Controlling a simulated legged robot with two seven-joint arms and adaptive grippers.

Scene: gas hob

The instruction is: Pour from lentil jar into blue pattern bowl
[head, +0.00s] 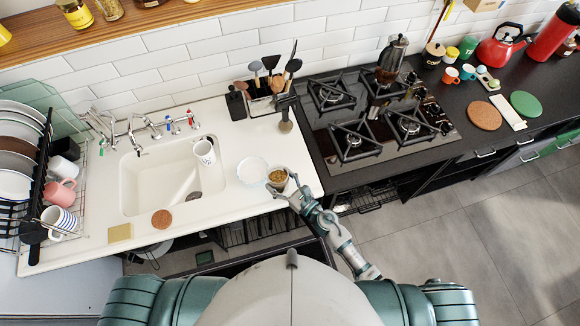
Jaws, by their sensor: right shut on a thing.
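My right gripper (291,187) is at the front edge of the white counter, right of the sink. It is shut on the lentil jar (277,177), a small round container with yellowish-brown contents showing at its open top. The jar looks roughly upright; whether it touches the counter is unclear. A pale, shallow bowl (251,170), likely the blue pattern bowl, sits on the counter just left of the jar. Its pattern is too small to make out and it looks empty. My left gripper is not in view.
A white sink (150,185) lies left of the bowl, with a patterned mug (204,152) at its right side. A utensil holder (262,100) stands behind. A dish rack (40,180) fills the far left.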

